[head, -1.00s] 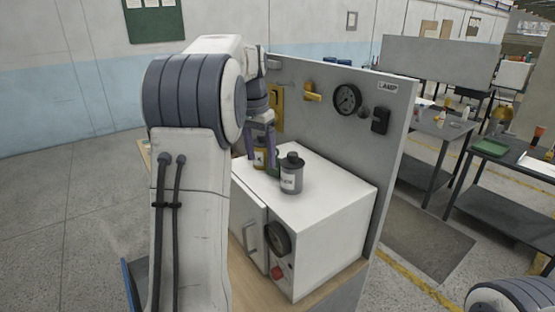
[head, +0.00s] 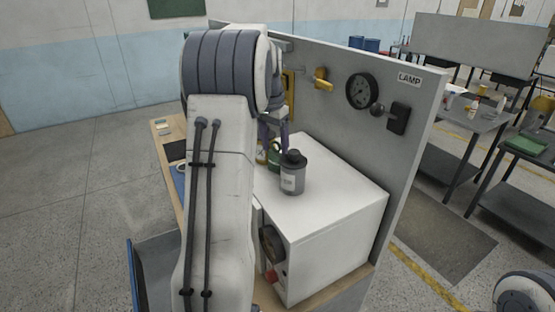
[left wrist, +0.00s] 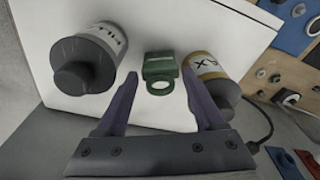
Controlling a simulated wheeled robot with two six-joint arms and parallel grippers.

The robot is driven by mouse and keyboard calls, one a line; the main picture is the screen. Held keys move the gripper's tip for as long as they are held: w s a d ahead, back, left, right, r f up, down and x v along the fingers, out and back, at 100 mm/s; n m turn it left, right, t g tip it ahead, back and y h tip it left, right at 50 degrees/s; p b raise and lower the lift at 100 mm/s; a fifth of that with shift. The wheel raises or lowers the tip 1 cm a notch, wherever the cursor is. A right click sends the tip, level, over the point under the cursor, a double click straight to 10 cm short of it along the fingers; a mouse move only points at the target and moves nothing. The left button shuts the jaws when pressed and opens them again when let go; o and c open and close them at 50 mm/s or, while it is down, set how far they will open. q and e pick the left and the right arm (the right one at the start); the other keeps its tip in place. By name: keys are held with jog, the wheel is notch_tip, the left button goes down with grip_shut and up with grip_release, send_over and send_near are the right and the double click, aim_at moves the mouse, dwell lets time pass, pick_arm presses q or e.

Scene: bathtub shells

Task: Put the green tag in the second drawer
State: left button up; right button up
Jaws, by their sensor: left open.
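The green tag (left wrist: 161,72) lies on the white box top in the left wrist view, its loop toward my gripper. It stands between a grey canister (left wrist: 84,60) on the left and a yellow-labelled canister (left wrist: 208,75) on the right. My left gripper (left wrist: 160,78) is open, its two fingertips apart on either side of the tag's loop, not closed on it. In the head view the left gripper (head: 273,132) is above the box, and the tag (head: 274,155) shows partly behind the grey canister (head: 292,174). No drawer can be made out. My right gripper is out of view.
A cup (head: 181,166) and small items lie at the bench's left. Other tables (head: 520,160) stand at the right.

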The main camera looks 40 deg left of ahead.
aim_at(275, 153)
pick_arm(q)
jog(key=shift+f+p, duration=0.3)
jog(key=f+p, duration=0.1)
jog(key=f, duration=0.2)
jog(key=shift+w+f+p, duration=0.2)
jog(key=shift+f+p, duration=0.15)
jog(key=shift+p, duration=0.05)
jog(key=shift+f, duration=0.45)
jog(key=shift+r, duration=0.1)
grip_shut()
